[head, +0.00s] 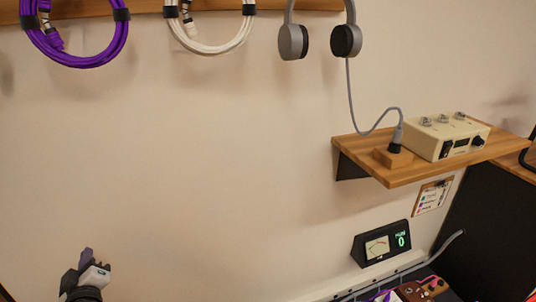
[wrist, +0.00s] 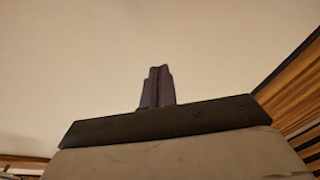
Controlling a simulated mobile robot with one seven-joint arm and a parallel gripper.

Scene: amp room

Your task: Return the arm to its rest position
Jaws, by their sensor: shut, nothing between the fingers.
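My gripper (head: 87,254) shows at the lower left of the head view, in front of the bare cream wall and pointing up. Its two dark fingers are together and hold nothing. In the wrist view the shut fingers (wrist: 156,86) stand up above the dark gripper body, with plain wall behind them. Most of my arm is outside the head view. The gripper looks clear of every object.
Purple (head: 75,58) and white (head: 212,45) cable coils and grey headphones (head: 292,41) hang along the top. At right, a wooden shelf (head: 400,178) holds a cream box (head: 445,137). A meter (head: 381,244) sits below. The wall's middle is clear.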

